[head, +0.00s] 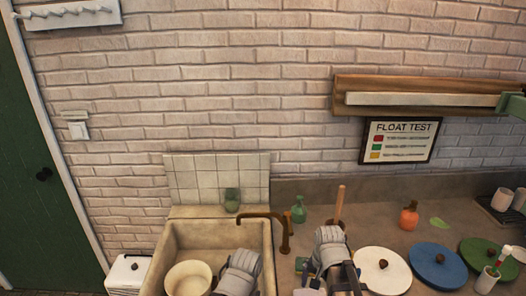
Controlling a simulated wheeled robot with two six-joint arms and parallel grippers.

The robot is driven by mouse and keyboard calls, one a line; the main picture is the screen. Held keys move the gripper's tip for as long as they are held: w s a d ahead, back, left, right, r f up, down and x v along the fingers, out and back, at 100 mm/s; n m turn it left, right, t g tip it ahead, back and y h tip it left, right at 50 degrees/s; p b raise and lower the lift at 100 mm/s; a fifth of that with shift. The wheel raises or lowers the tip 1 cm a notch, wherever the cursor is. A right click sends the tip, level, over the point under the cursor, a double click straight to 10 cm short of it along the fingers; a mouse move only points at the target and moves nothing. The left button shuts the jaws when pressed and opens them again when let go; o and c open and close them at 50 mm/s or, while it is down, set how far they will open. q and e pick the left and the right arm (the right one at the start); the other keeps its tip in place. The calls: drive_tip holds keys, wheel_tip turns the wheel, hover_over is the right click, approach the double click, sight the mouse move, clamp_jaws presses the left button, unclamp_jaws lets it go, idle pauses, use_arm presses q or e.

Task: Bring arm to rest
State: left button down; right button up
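My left gripper (224,284) is at the bottom of the head view, over the right part of the sink. Its grey wrist shows, but its fingertips are small and partly cut off by the frame edge, so their opening is unclear. My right gripper (336,277) is at the bottom centre, over the counter between the sink and the white plate. Its grey and black body shows. I cannot tell whether its fingers are apart, and I see nothing clearly held in it.
A stone sink (190,236) holds a cream bowl (188,279); a brass tap (284,232) stands beside it. On the counter are a green bottle (299,211), an orange bottle (409,217), a white plate (381,264), a blue plate (428,262), a green plate (478,247) and a cup with brushes (488,279).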

drive_tip(key=s+a+n+h, duration=0.1)
drive_tip(key=s+a+n, duration=0.8)
drive_tip(key=a+n, duration=0.1)
drive_tip(key=shift+a+g, duration=0.4)
idle(0.6)
